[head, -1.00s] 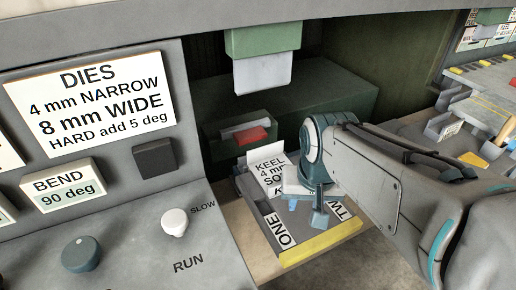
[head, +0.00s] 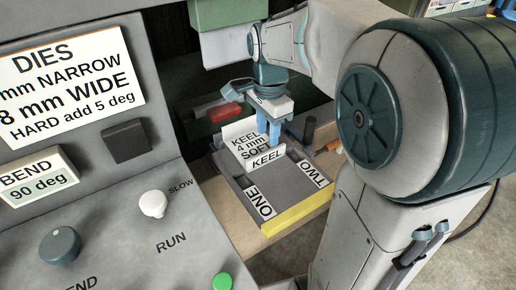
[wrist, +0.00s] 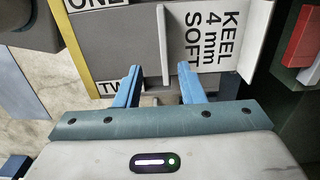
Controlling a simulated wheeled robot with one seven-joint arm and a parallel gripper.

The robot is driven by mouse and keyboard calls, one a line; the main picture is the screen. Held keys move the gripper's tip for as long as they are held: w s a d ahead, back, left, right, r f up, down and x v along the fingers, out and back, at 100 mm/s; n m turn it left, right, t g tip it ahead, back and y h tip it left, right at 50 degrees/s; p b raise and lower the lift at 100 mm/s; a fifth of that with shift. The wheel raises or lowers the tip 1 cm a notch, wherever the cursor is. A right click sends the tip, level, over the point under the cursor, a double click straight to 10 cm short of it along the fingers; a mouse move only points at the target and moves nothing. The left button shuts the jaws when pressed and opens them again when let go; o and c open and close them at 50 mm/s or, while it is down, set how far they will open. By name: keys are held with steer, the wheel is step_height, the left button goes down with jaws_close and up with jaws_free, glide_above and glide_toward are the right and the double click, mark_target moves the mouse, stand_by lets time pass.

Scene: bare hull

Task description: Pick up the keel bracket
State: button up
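The keel bracket appears to be the pale bent piece lettered KEEL (head: 267,160) in the far part of a shallow grey tray (head: 235,188). One upright face reads KEEL, and the surface behind it reads KEEL 4 mm SOFT. In the wrist view its thin upright edge (wrist: 164,45) shows left of that lettering. My gripper (head: 268,140) points down over it. In the wrist view my gripper (wrist: 160,80) is open, with one blue finger on each side of the edge's line. Nothing is held. Contact cannot be told.
The tray's front compartments, ONE (head: 260,205) and TWO (head: 313,173), look bare, with a yellow front edge. A red block (head: 220,112) lies behind the tray. A control panel (head: 100,215) stands left. The green press part (head: 217,15) hangs behind my gripper.

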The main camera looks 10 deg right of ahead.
mark_target(266, 152)
steer(key=f, duration=0.8)
steer(key=shift+w+f, duration=0.2)
steer(key=shift+w, duration=0.1)
jaws_close()
